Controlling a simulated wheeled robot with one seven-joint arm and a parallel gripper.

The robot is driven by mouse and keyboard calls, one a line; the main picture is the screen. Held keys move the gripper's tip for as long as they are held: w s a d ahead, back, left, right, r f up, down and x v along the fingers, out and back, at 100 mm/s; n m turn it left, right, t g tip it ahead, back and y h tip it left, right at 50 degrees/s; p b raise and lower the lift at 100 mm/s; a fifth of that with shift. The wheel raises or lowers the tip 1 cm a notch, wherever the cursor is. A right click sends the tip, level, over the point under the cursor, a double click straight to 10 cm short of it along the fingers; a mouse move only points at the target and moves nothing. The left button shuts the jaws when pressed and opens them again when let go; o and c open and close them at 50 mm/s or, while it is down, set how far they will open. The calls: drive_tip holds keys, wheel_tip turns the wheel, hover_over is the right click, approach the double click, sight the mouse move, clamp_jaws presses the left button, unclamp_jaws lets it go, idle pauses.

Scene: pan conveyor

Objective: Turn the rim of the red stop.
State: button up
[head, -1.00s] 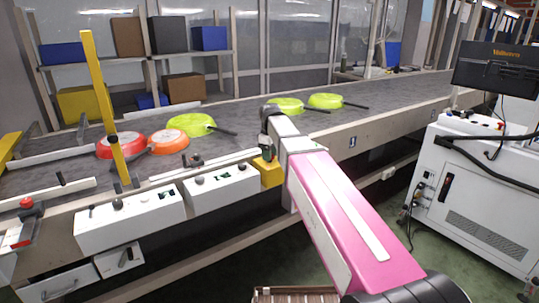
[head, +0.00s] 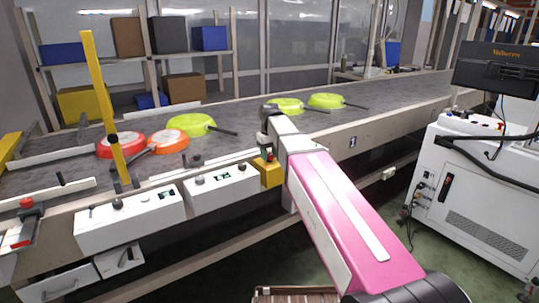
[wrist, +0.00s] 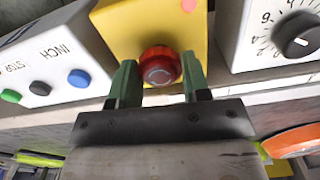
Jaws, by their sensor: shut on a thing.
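The red stop (wrist: 160,66) is a round red button on the front of a yellow box (wrist: 130,30). My gripper (wrist: 158,82) has one green finger on each side of the button and is shut on its rim. In the head view the yellow box (head: 271,176) sits at the conveyor's front edge, at the end of my pink arm. There the red button (head: 270,157) shows only as a small spot beside my gripper (head: 267,150).
White control boxes (head: 222,187) with knobs and buttons stand left of the yellow box. A white box with a dial (wrist: 285,35) is close on the right in the wrist view. Several pans lie on the conveyor (head: 235,110) behind. A white machine (head: 480,200) stands right.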

idle(0.3)
drive_tip(key=o, duration=1)
drive_tip(key=shift+c, duration=0.2)
drive_tip(key=shift+r, duration=0.15)
wheel_tip(320, 180, up, 10)
drive_tip(key=shift+r, duration=0.25)
